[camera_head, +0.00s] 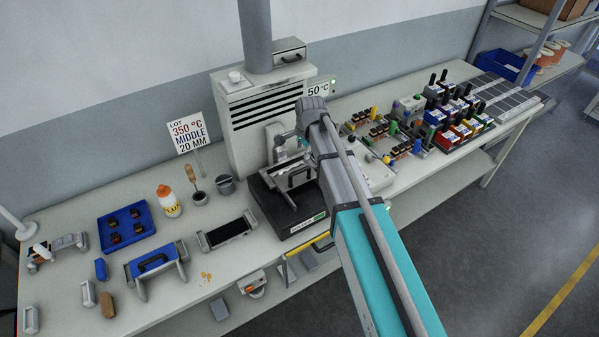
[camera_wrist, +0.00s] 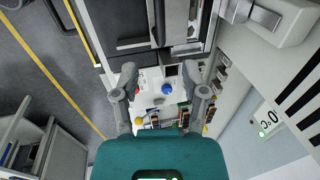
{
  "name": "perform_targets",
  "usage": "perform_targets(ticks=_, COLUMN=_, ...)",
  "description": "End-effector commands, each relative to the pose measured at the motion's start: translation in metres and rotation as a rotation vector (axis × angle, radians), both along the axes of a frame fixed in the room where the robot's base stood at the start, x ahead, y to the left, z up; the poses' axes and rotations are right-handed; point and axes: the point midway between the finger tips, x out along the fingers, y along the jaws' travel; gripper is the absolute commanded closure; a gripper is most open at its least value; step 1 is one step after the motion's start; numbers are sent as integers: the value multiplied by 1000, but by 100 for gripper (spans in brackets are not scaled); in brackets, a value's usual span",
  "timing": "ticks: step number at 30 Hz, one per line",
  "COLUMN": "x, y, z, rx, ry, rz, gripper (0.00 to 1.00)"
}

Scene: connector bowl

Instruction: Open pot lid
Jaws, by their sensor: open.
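A black machine base (camera_head: 264,196) stands mid-bench, with a grey metal cover (camera_head: 291,194) and a dark bar handle on top. This looks like the lidded pot, and the cover looks down, but my arm hides part of it. My gripper (camera_head: 292,160) is above the cover in the head view, partly hidden by my arm. In the wrist view my gripper (camera_wrist: 164,82) has its two fingers spread with nothing between them. A dark bar (camera_wrist: 157,22) and metal edges of the machine show beyond the fingertips. I cannot tell whether anything touches.
A tall vented cabinet (camera_head: 262,110) stands close behind the machine. A small dark cup (camera_head: 226,185), a flux bottle (camera_head: 168,201) and a blue tray (camera_head: 126,227) stand to the left. Connectors and coloured bins (camera_head: 467,128) crowd the right.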

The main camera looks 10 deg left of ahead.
Motion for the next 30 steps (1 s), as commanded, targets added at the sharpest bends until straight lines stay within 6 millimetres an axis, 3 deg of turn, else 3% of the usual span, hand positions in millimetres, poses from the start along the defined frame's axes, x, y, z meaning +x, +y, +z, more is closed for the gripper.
perform_targets(ticks=30, x=13, y=10, z=-82, rx=0, ry=0, rz=0, gripper=43)
